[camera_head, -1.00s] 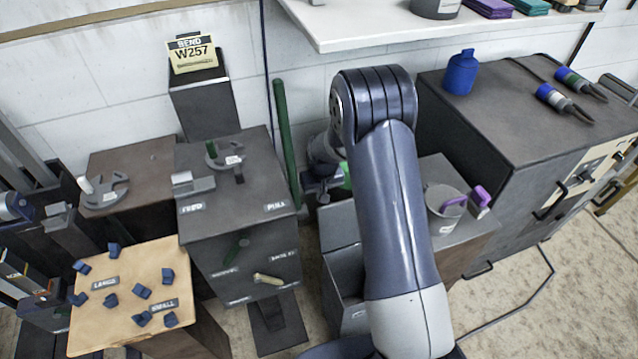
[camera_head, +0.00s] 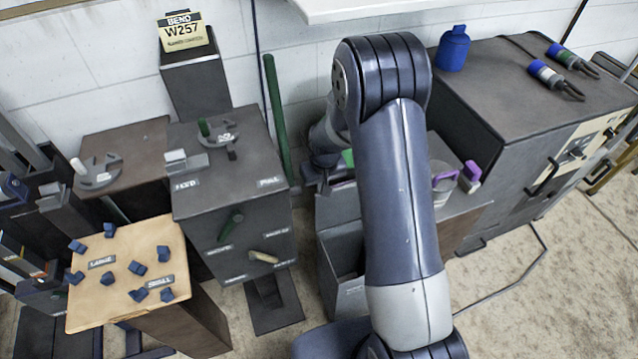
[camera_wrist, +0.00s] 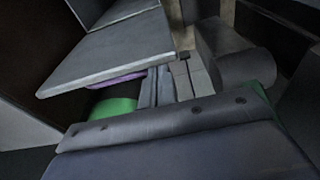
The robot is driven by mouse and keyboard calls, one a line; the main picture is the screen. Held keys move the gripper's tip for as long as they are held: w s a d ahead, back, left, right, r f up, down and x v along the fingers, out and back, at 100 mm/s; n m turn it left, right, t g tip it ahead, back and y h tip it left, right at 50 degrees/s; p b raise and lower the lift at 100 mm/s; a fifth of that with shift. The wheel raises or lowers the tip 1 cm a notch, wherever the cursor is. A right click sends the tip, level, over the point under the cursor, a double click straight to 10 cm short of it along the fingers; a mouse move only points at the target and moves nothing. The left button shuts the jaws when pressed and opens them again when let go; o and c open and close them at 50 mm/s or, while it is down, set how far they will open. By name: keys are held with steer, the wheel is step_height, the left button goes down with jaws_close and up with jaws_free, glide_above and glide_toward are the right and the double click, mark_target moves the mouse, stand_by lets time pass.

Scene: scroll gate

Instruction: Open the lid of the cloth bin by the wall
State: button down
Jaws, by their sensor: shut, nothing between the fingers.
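The cloth bin (camera_head: 350,295) is a grey box with a label low on its front. It stands on the floor by the wall, partly behind my arm in the head view. A flat grey panel (camera_head: 338,203), apparently its lid, slopes up at the back above a dark opening. My gripper (camera_wrist: 178,72) is shut and empty in the wrist view. In the head view my wrist is above and behind the panel, and my forearm hides much of that spot. I cannot tell whether the fingers touch the panel.
A grey cabinet with levers (camera_head: 230,165) stands close on the left, with a green pole (camera_head: 277,115) behind it. A white shelf overhangs above.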

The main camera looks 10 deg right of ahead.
step_height(320, 180, up, 10)
steer(key=s, duration=0.1)
steer(key=shift+s+d+r, duration=0.15)
steer(key=shift+s+r, duration=0.1)
steer(key=shift+s, duration=0.1)
stand_by(0.4)
steer(key=w+a+f+p, duration=0.1)
steer(key=w+f, duration=0.3)
steer(key=f, duration=0.7)
steer(key=shift+w, duration=0.35)
